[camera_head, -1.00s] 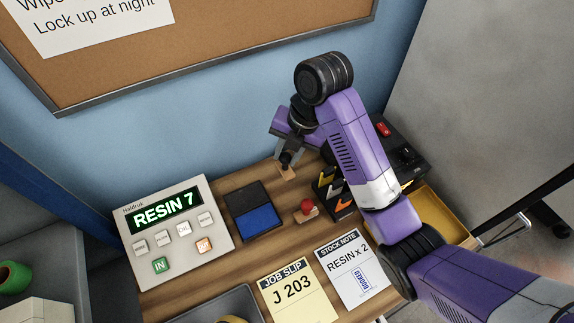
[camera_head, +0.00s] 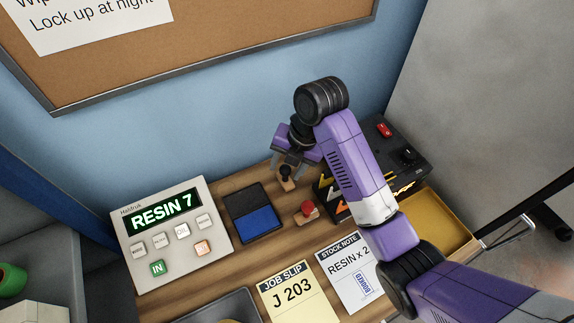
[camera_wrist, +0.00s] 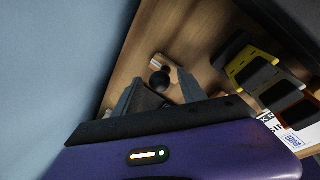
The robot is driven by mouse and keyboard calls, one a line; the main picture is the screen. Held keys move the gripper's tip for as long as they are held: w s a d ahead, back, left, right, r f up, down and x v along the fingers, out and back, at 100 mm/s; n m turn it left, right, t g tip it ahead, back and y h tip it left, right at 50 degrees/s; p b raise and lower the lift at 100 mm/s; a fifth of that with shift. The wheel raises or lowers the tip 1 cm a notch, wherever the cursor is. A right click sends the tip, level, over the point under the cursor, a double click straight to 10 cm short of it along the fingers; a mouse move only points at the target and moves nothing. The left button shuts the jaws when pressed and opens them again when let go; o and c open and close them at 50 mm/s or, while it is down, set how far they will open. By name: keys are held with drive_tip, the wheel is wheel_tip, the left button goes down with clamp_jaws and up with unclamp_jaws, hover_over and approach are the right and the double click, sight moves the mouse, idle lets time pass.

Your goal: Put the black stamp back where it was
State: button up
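The black stamp (camera_head: 286,178) has a black knob and a small wooden base. It stands on the wooden bench near the back wall, right of the ink pad (camera_head: 254,213). My gripper (camera_head: 287,167) is just above and around the knob. The wrist view shows my gripper (camera_wrist: 160,88) with its fingers spread apart and the black stamp's knob (camera_wrist: 160,77) between and beyond the tips. Contact with the knob cannot be made out. The red stamp (camera_head: 307,210) stands in front and to the right.
A panel reading RESIN 7 (camera_head: 168,232) is at left. A job slip (camera_head: 289,294) and a stock note (camera_head: 347,270) lie in front. A black box with a red switch (camera_head: 398,165) and a yellow tray (camera_head: 440,232) are at right, beside my arm.

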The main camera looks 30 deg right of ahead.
drive_tip(key=p+v, duration=0.2)
drive_tip(key=v, duration=1)
drive_tip(key=shift+r, duration=0.15)
drive_tip(key=shift+w, duration=0.1)
drive_tip(key=shift+a, duration=0.15)
